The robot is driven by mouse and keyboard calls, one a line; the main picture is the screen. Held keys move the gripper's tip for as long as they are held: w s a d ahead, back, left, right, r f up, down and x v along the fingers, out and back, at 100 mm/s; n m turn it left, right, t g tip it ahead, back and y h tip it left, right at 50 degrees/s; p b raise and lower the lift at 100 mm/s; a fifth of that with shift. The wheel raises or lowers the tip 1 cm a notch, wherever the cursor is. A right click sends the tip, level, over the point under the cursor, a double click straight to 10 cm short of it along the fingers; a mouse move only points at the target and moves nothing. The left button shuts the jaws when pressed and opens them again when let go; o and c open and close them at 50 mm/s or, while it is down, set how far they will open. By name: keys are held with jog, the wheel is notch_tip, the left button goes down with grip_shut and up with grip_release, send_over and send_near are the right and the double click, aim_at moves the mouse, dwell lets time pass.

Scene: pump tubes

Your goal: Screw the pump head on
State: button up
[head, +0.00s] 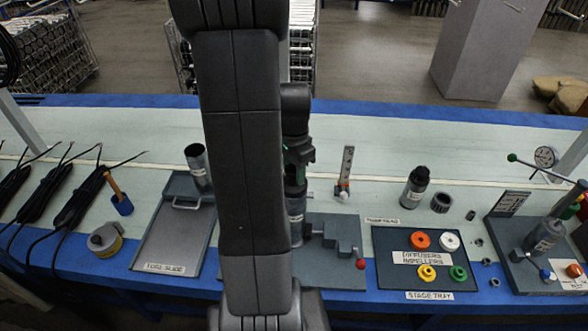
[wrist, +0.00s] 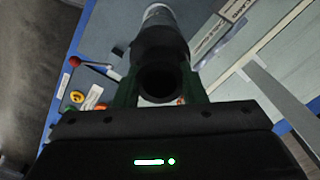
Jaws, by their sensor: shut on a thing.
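My gripper (head: 298,155) is mostly behind my own arm in the head view. In the wrist view its green-edged fingers (wrist: 160,95) are shut on a dark round part with an open bore, which I take to be the pump head (wrist: 160,50). A grey tube (wrist: 158,14) lies in line beyond it. In the head view the dark part (head: 295,183) is above the grey labelled tube (head: 296,208), which stands upright at the vise fixture (head: 335,236). Whether the part is seated on the tube's thread cannot be told.
A stage tray (head: 390,278) with coloured rings lies right of the vise. Behind it stand a black-topped cylinder (head: 415,190) and a dark ring (head: 440,203). A tube slide tray (head: 150,240) is at left with a grey cup (head: 197,163). A gauge rig (head: 540,240) is far right.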

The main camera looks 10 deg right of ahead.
jog(key=shift+m, duration=1.7)
jog(key=shift+m, duration=1.7)
jog(key=shift+m, duration=1.7)
jog(key=shift+m, duration=1.8)
